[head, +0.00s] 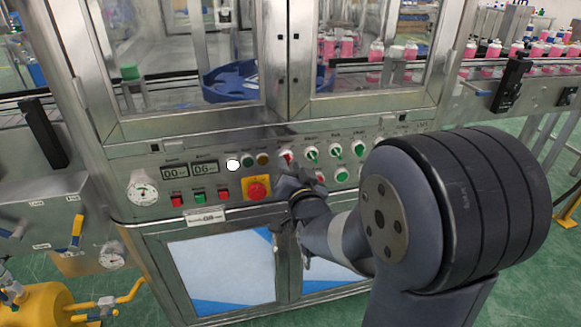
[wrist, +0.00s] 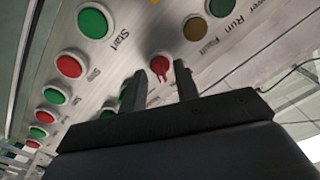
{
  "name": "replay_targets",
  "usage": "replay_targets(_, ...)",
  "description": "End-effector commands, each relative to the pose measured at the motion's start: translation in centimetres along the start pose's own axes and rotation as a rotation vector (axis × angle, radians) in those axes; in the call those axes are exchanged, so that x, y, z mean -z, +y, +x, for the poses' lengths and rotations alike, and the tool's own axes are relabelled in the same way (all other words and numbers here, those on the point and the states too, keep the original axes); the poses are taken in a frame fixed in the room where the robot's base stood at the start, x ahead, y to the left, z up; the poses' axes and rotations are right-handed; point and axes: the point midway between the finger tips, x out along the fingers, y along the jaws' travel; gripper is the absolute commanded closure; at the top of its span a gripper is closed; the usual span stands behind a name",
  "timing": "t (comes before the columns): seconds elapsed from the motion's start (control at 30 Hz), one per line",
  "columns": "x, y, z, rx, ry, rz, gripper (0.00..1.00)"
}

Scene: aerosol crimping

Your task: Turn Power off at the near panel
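The near panel (head: 215,205) is the steel front of the machine, with displays, lamps, knobs and buttons. A red rotary knob (head: 286,157) sits right of the lamps; I cannot read its label. In the wrist view a red knob (wrist: 160,66) shows between and beyond my two fingers. My gripper (wrist: 159,78) is open, its fingers spread on either side of that knob in the picture. I cannot tell whether they touch it. In the head view my gripper (head: 285,180) is just below the red knob, close to the panel. The white lamp (head: 232,164) is bright.
A red emergency button on a yellow plate (head: 257,189) is just left of my gripper. Green rotary knobs (head: 312,153) are close on the right. Red and green push buttons (head: 200,197) line the lower left. A pressure gauge (head: 142,188) is at far left.

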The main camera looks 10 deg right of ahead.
Motion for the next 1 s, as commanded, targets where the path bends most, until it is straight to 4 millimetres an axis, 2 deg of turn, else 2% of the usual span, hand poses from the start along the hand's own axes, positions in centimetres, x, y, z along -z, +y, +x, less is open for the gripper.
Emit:
replay_targets(0.33, -0.02, 0.02, 0.43, -0.001, -0.001, 0.000, 0.70)
replay_targets(0.7, -0.02, 0.01, 0.41, 0.000, -0.001, 0.000, 0.99)
replay_targets(1.0, -0.04, 0.03, 0.41, 0.000, 0.000, -0.003, 1.00)
